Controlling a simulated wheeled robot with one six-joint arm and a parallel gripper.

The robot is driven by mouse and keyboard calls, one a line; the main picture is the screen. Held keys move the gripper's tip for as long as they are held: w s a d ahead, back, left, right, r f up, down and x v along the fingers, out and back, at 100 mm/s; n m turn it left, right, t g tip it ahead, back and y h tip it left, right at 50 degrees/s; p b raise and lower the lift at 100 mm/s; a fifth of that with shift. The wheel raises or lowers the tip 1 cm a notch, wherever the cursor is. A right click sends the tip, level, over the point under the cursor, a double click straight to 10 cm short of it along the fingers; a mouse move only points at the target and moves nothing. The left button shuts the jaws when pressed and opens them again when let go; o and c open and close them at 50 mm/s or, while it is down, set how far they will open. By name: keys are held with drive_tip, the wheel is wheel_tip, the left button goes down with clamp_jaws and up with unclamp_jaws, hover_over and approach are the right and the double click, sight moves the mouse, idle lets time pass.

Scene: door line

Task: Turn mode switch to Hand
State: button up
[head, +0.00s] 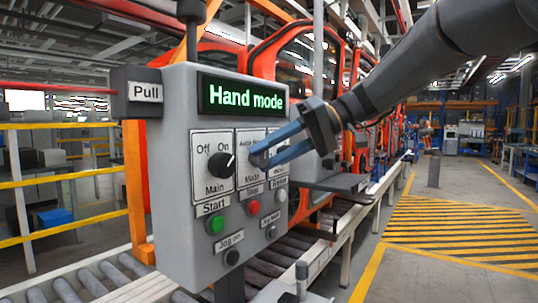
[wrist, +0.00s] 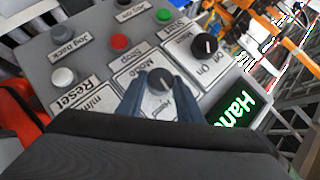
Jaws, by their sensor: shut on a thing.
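The mode switch is a dark round knob (wrist: 159,82) on a white plate marked Mode, in the middle of the grey control panel (head: 170,225). My gripper (head: 258,158) reaches in from the right, and its blue fingers hide most of the knob in the head view. In the wrist view my gripper (wrist: 160,88) has one finger on each side of the knob and is shut on it. The green display (head: 242,95) reads "Hand mode". The wrist view shows part of the display (wrist: 236,108). The knob's exact pointing is hard to make out.
The Main knob (head: 222,165) is left of the mode plate. Below are the green Start button (head: 215,223), the red Stop button (head: 253,207) and the Jog on button (head: 231,257). A roller conveyor (head: 85,285) runs below.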

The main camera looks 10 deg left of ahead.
drive_tip(key=m+g+y, duration=0.3)
drive_tip(key=shift+w+d+f, duration=0.1)
drive_tip(key=shift+w+f, duration=0.05)
drive_tip(key=shift+f, duration=0.15)
drive_tip(key=shift+m+y, duration=0.3)
idle(0.4)
drive_tip(key=o, duration=1)
drive_tip(key=shift+b+v, duration=1)
drive_tip(key=shift+v, duration=2.9)
drive_tip(key=shift+f, duration=0.1)
